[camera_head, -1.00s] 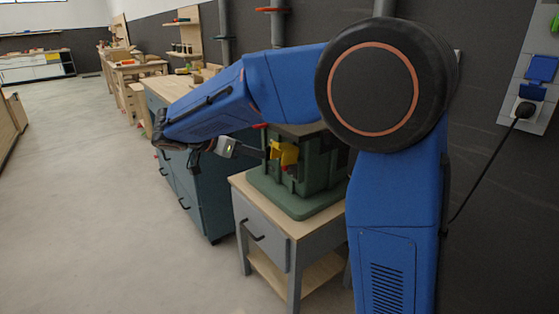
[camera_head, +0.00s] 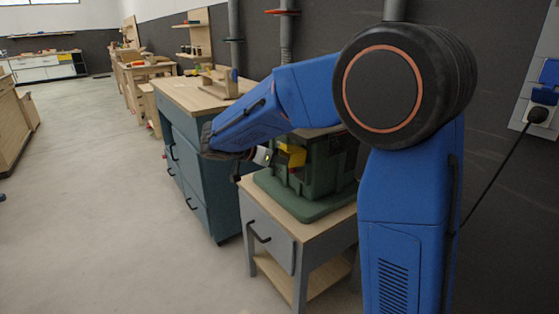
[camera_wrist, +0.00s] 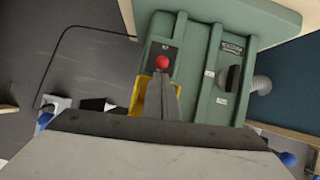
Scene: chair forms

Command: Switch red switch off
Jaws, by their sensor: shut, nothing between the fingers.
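The red switch (camera_wrist: 162,62) shows in the wrist view as a small red ball on a dark plate on the green machine (camera_wrist: 202,75). A yellow part (camera_wrist: 138,97) lies beside and partly behind my gripper. My gripper (camera_wrist: 162,77) is shut and empty. Its fingertips reach up to just below the red ball in the picture; I cannot tell whether they touch it. In the head view, the green machine (camera_head: 305,205) stands on a small wooden-topped cabinet, and my gripper (camera_head: 270,155) is close to the yellow part (camera_head: 292,155). The red switch is not clearly visible there.
The small cabinet (camera_head: 270,240) has a drawer with a black handle. A blue-green workbench (camera_head: 222,190) stands behind it on the left. A wall socket with a plugged black cable (camera_head: 537,115) is at the right. The floor on the left is clear.

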